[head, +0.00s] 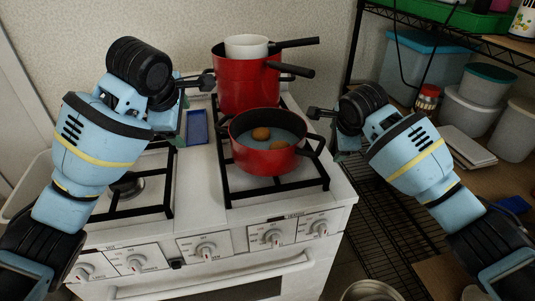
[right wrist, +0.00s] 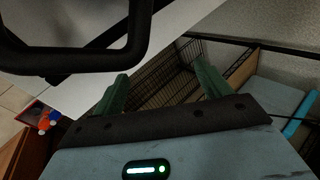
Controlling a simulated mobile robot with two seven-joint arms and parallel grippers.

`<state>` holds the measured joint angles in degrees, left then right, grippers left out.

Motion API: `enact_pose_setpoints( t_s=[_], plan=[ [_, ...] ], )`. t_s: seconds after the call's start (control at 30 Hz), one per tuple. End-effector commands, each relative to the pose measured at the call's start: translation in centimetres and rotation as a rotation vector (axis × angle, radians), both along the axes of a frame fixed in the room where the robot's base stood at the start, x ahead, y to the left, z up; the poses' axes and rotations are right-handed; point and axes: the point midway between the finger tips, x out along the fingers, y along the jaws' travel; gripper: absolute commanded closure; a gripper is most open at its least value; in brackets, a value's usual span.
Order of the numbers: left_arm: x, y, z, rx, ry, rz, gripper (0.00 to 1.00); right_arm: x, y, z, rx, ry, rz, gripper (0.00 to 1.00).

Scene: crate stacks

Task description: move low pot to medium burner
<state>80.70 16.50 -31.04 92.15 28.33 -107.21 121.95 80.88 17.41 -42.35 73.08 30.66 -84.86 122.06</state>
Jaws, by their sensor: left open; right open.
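The low pot (head: 262,164) is red with black side handles and stands on the front right grate of the white stove. Two brown round items and bluish liquid show inside it. The front left burner (head: 127,186) is bare under its black grate. I cannot tell which burner is the medium one. My left gripper (head: 183,118) is open, left of the pot and apart from it, mostly hidden by its wrist. My right gripper (head: 345,142) is open just right of the pot. In the right wrist view its green fingers (right wrist: 162,88) are apart and empty, near a black handle loop (right wrist: 85,55).
A tall red pot (head: 245,90) stands behind the low pot, with a white vessel (head: 246,46) and black handles at its top. A blue rectangular item (head: 197,128) lies between the grates. A wire rack with containers (head: 466,112) stands at right.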

Motion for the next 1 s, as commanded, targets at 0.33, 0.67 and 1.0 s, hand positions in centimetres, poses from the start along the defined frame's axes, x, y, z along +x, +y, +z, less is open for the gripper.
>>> enact_pose_setpoints(
  t_s=[0.33,0.67,1.0],
  plan=[
    [0.0,0.0,0.0,0.000,0.000,0.000,0.24,-1.0,0.0,1.5,0.002,-0.002,0.001,0.24],
    [0.0,0.0,0.0,0.000,0.000,0.000,0.24,-4.5,0.1,7.0,0.002,-0.003,0.001,0.24],
    [0.0,0.0,0.0,0.000,0.000,0.000,0.24,-6.5,0.0,9.9,0.000,0.000,0.000,0.24]
  ],
)
